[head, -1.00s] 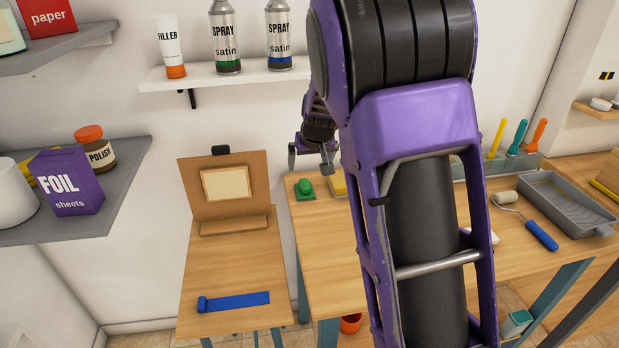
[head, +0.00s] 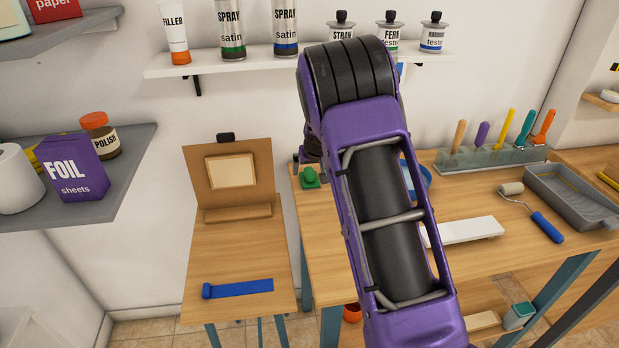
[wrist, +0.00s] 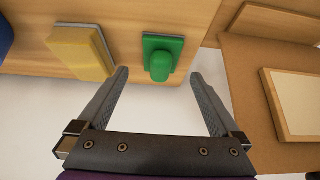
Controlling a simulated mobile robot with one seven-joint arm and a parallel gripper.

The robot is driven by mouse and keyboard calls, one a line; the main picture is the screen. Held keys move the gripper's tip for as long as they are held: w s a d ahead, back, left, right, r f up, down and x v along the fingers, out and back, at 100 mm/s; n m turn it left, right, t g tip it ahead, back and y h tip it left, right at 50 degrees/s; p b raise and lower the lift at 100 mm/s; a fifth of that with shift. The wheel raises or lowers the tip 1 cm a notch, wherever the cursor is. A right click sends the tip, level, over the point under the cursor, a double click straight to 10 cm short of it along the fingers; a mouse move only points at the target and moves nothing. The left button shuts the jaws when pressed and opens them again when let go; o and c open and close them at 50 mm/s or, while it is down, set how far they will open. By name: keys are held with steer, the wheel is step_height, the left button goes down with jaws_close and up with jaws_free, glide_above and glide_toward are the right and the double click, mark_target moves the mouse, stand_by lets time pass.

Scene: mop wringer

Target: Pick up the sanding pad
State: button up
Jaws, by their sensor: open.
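The sanding pad (wrist: 161,58) appears to be the green flat block with a rounded green grip and a grey underside. It lies at the left end of the long workbench in the head view (head: 310,178). My gripper (wrist: 158,76) is open and empty in the wrist view. Its two fingertips point at the pad, one towards each side of the grip, and it looks apart from the pad. In the head view my arm hides most of the gripper.
A yellow block (wrist: 80,52) with a grey layer lies beside the pad. The smaller table (head: 238,258) with an upright brown board (head: 229,173) and a blue strip (head: 238,288) stands left, across a gap. A white shelf (head: 200,69) with cans hangs above.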

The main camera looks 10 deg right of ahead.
mark_target(310, 171)
steer(key=shift+w+x, duration=0.15)
steer(key=shift+x, duration=0.95)
steer(key=shift+w+x, duration=0.15)
steer(key=shift+x, duration=1)
steer(key=shift+r, duration=0.2)
steer(key=c, duration=1.4)
steer(key=shift+r, duration=0.1)
step_height(310, 171, up, 10)
steer(key=shift+s+f+p, duration=0.1)
steer(key=shift+p, duration=0.2)
steer(key=o, duration=0.8)
steer(key=shift+c, duration=0.2)
steer(key=c, duration=0.8)
steer(key=shift+c, duration=0.3)
